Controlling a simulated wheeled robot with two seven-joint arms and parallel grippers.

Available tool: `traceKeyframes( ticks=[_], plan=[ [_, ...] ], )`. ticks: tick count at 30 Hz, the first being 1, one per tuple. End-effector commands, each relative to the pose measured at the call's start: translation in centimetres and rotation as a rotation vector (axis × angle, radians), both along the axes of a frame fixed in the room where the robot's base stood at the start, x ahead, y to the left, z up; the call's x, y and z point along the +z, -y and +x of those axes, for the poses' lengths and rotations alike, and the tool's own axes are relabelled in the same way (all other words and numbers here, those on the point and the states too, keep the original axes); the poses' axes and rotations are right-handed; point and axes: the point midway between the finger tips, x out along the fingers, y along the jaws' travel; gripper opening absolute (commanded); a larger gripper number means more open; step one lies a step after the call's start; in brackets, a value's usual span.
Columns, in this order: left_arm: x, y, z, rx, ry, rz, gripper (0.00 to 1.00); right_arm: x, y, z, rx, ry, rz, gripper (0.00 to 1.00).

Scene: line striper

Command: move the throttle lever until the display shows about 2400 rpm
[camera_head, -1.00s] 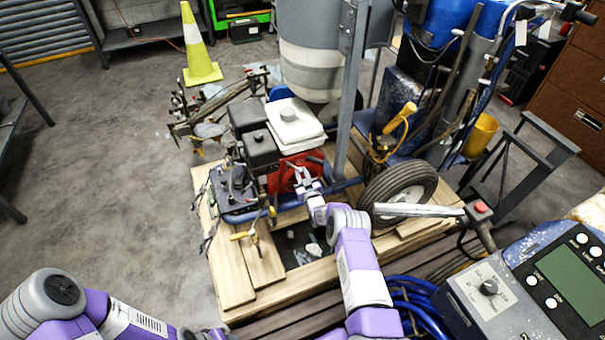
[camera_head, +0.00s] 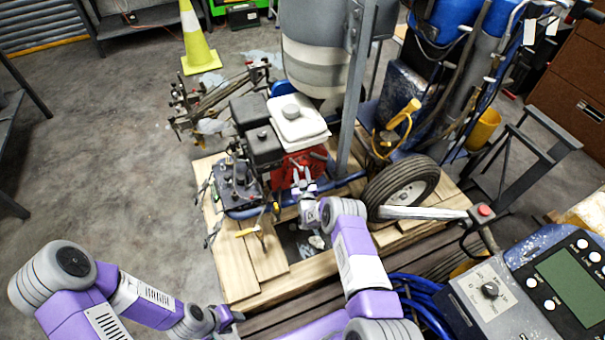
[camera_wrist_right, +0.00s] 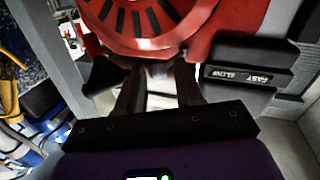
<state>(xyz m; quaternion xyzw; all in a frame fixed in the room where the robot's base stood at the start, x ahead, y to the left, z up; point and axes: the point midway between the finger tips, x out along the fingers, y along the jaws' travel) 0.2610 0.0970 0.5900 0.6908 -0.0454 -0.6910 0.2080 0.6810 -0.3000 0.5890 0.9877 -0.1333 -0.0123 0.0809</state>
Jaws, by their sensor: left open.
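The red engine (camera_head: 300,168) with a white tank (camera_head: 299,122) sits on the striper, and its round red starter cover (camera_wrist_right: 150,22) fills the top of the right wrist view. A black plate marked FAST and SLOW (camera_wrist_right: 248,77) lies right of my right fingers. I cannot make out the throttle lever itself. My right gripper (camera_head: 303,178) is at the engine's near side; its fingers (camera_wrist_right: 160,88) stand apart in the wrist view, with no clear grip on anything. The console's green display (camera_head: 573,285) shows no readable digits. My left gripper (camera_head: 232,318) is low, away from the engine.
The striper stands on a wooden pallet (camera_head: 237,270). A black tire (camera_head: 400,188) and a grey handle bar with a red button (camera_head: 484,211) are right of my right arm. Open floor (camera_head: 110,150) lies left.

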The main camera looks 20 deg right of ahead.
Motion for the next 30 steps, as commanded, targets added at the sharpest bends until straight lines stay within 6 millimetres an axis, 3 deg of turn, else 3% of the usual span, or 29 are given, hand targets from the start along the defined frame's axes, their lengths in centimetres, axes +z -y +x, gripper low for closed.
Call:
traceKeyframes(
  ticks=[2, 13, 24, 30],
  plan=[
    [0.0, 0.0, 0.0, 0.000, 0.000, 0.000, 0.43, 0.0, 0.0, 0.0, -0.001, 0.001, 0.000, 0.48],
    [0.4, 0.0, 0.0, 0.000, 0.000, 0.000, 0.43, 0.2, 0.0, -0.5, -0.002, 0.001, 0.000, 0.48],
    [2.9, 0.0, 0.0, 0.000, 0.000, 0.000, 0.43, 0.3, -1.5, -5.8, -0.001, -0.001, 0.001, 0.48],
    [3.3, 0.0, 0.0, 0.000, 0.000, 0.000, 0.43, 0.1, -1.9, -7.2, -0.002, 0.001, 0.000, 0.48]
  ],
)
